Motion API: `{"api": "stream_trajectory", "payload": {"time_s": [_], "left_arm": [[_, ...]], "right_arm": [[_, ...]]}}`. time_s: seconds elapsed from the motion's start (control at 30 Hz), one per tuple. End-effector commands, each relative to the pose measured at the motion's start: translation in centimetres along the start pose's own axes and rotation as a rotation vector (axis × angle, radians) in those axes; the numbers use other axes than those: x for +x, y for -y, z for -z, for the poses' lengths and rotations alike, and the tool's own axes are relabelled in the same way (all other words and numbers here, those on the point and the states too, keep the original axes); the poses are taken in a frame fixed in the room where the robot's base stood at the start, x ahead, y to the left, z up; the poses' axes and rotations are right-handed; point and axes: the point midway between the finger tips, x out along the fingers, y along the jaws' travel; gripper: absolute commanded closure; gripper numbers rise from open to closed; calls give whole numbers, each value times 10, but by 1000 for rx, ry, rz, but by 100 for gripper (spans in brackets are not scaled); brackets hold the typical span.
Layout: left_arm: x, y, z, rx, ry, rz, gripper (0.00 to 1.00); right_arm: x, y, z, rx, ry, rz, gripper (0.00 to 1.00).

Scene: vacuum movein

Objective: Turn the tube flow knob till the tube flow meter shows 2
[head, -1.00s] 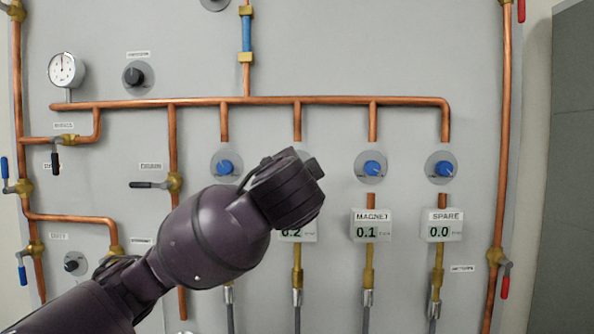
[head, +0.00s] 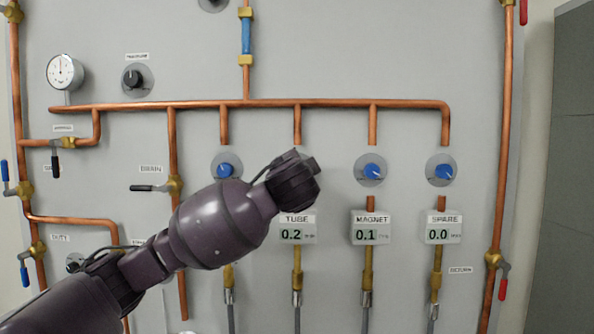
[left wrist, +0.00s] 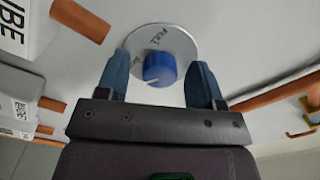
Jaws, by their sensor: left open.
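The tube flow meter (head: 297,229) reads 0.2 in the head view. The tube flow knob is hidden there behind my left arm. In the left wrist view a blue knob (left wrist: 159,68) with a white pointer line sits on a round grey dial plate (left wrist: 182,43). My left gripper (left wrist: 158,80) is open, with one finger on each side of this knob; gaps show between the fingers and the knob. The TUBE label block (left wrist: 22,28) is at the upper left of that view. In the head view my left gripper is hidden behind its wrist. My right gripper is not in view.
The magnet knob (head: 371,170) and spare knob (head: 443,171) are to the right, above the magnet meter (head: 370,229) at 0.1 and the spare meter (head: 442,228) at 0.0. Another blue knob (head: 225,168) is to the left. A copper manifold pipe (head: 270,102) runs above them.

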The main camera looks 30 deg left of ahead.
Motion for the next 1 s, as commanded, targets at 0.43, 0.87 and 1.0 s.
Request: {"api": "stream_trajectory", "payload": {"time_s": [0.43, 0.87, 1.0], "left_arm": [[0, 0, 0, 0, 0, 0, 68], [0, -2, 0, -37, -1, -2, 88], [0, -2, 0, -104, -2, -2, 88]], "right_arm": [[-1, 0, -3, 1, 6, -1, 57], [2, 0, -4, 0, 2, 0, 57], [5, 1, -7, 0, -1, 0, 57]]}}
